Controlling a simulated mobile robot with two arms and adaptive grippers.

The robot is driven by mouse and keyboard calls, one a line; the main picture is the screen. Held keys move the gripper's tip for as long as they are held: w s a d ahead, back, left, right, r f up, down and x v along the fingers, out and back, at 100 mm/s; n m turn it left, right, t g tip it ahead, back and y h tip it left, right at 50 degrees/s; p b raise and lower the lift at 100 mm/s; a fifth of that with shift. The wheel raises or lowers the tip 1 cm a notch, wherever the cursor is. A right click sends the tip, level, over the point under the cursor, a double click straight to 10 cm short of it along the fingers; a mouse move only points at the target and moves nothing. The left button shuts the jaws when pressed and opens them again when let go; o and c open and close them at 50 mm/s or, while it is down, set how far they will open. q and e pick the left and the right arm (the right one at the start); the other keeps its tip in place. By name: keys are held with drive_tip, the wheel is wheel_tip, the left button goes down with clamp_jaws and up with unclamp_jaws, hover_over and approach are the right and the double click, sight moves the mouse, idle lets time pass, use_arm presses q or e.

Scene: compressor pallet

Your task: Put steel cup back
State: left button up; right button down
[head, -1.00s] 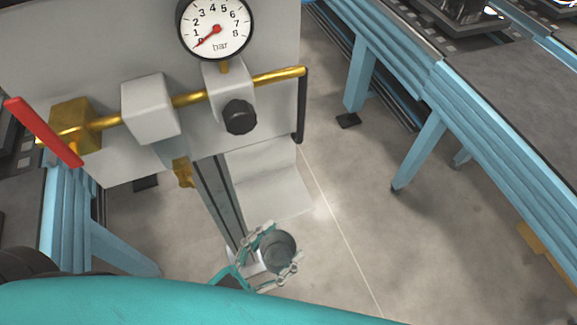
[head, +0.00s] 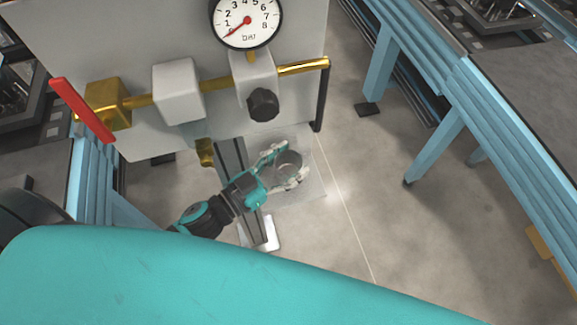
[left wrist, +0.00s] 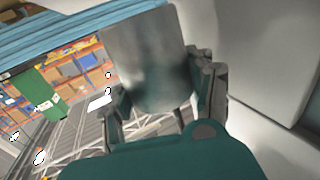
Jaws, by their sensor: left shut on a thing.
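The steel cup (head: 289,163) is a small grey open cylinder, seen from above in the head view. My left gripper (head: 283,169) is shut on it, with one finger on each side. In the left wrist view the cup (left wrist: 147,62) is large and shiny between the fingers (left wrist: 160,95). My right gripper is not in view.
A grey panel (head: 150,45) carries a bar gauge (head: 247,20), brass pipe, black knob (head: 263,104) and red lever (head: 82,110). A dark upright rail (head: 232,160) runs below it, ending near a small white pad (head: 268,233). Blue conveyors (head: 500,110) flank both sides.

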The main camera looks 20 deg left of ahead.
sight(288, 170)
use_arm(q)
wheel_tip(288, 170, down, 2)
drive_tip(key=shift+f, duration=0.2)
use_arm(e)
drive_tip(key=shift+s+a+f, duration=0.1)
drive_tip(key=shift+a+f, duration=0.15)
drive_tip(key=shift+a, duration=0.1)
use_arm(q)
drive_tip(key=shift+f, duration=0.1)
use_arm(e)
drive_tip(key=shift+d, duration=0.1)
use_arm(q)
drive_tip(key=o, duration=1.2)
drive_tip(key=shift+c, duration=0.2)
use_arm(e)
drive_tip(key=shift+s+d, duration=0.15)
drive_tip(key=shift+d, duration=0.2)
